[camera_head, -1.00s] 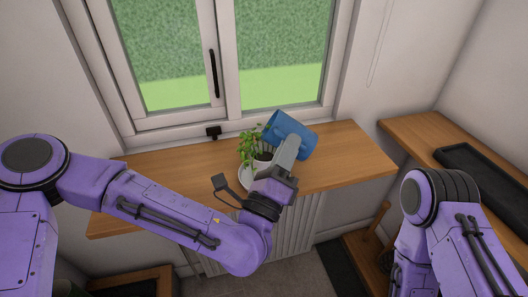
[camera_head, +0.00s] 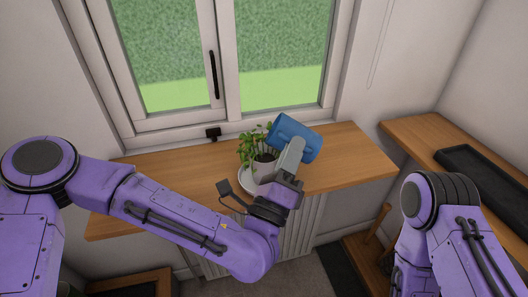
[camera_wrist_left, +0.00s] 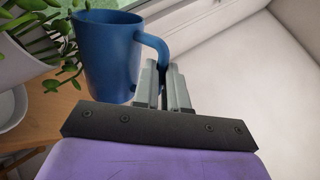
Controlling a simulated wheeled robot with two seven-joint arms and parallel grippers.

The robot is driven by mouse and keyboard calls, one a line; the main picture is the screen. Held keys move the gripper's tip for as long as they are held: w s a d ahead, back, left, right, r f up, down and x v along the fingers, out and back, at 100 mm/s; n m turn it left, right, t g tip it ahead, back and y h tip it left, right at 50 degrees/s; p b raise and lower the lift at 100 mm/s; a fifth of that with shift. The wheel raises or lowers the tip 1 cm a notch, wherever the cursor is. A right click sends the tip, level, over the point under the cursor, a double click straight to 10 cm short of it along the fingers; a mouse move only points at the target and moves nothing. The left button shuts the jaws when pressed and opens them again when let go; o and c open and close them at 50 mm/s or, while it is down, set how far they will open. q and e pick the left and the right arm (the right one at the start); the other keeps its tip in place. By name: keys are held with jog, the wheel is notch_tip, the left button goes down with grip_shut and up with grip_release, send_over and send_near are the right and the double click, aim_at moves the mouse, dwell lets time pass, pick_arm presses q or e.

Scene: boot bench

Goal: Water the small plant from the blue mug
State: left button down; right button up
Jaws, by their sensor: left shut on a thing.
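The blue mug (camera_head: 298,138) is held above the wooden sill, tilted with its mouth toward the plant at its left. My left gripper (camera_head: 290,152) is shut on the mug's handle; in the left wrist view the gripper (camera_wrist_left: 164,85) closes around the handle of the mug (camera_wrist_left: 108,60). The small plant (camera_head: 252,146) has green leaves and stands in a white pot (camera_head: 263,166) on a white saucer (camera_head: 247,181). The mug's rim is close to the leaves. No water is visible. My right arm is at the lower right, and its gripper is out of frame.
The wooden sill (camera_head: 345,160) runs below the window (camera_head: 270,60) and is bare on its right part. A small black fixture (camera_head: 213,133) is at the window's base. A second wooden bench (camera_head: 425,150) with a black tray (camera_head: 490,175) is at the right.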

aim_at(308, 159)
pick_arm(q)
jog(key=shift+d, duration=0.2)
dwell(0.6)
jog(key=shift+a+n, duration=0.1)
jog(key=shift+n, duration=0.2)
jog(key=m+g+h+p, duration=0.1)
jog(key=m, duration=0.1)
jog(key=d+m+g+h+p, duration=0.1)
jog(key=m, duration=0.2)
jog(key=m+g+p, duration=0.1)
jog(key=m, duration=0.2)
jog(key=shift+d+h+p, duration=0.35)
jog(key=shift+h+p, duration=0.05)
jog(key=shift+s+d+f+m, duration=0.1)
jog(key=shift+s+f+m, duration=0.15)
jog(key=shift+m, duration=0.15)
jog(key=shift+d+f+m+g, duration=0.15)
jog(key=shift+d+m+g, duration=0.1)
jog(key=shift+m+g, duration=0.15)
jog(key=shift+w+d+f+m, duration=0.2)
jog(key=shift+d+f+m, duration=0.1)
jog(key=shift+f, duration=0.05)
jog(key=shift+s+a, duration=0.1)
